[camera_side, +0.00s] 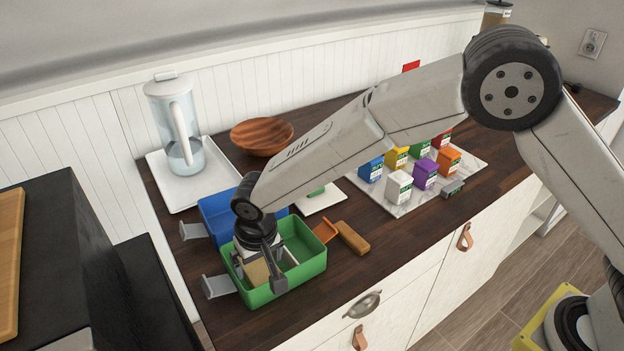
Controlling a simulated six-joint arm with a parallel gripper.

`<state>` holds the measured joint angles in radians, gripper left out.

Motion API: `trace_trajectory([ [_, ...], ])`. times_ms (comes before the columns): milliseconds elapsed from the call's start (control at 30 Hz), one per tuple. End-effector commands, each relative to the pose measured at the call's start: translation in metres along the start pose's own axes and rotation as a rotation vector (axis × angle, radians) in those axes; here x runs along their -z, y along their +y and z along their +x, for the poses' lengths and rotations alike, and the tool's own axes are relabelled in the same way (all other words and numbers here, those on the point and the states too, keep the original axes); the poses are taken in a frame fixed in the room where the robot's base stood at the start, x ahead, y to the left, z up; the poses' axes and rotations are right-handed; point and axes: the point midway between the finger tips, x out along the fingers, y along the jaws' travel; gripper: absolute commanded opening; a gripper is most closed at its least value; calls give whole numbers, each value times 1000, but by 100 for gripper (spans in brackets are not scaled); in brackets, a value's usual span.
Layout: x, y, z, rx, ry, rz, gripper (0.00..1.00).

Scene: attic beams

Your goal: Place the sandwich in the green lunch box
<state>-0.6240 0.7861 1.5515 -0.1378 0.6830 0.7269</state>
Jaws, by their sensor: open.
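The green lunch box (308,267) stands open on the dark wood counter, with a grey flap on its left and an orange flap at its right. My gripper (260,275) points down into the left part of this box, with its jaws apart. A tan, flat-sided piece that looks like the sandwich (257,273) stands between the fingers, inside the box. The fingers partly cover it, and I cannot tell whether they touch it or whether it rests on the floor of the box. A pale divider shows right of the gripper.
A blue lunch box (213,211) stands directly behind the green one. A brown bar (352,237) lies to the right. Several coloured cartons stand on a marble board (408,208).

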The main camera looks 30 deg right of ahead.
Motion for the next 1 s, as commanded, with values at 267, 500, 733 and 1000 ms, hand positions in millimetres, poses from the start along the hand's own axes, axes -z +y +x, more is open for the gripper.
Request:
trace_trajectory([
  [267,0,-1,-42,2,2,-1,100],
  [500,0,-1,-80,0,0,-2,100],
  [733,0,-1,-100,0,-1,-1,100],
  [1000,0,0,-104,-2,-3,-1,100],
])
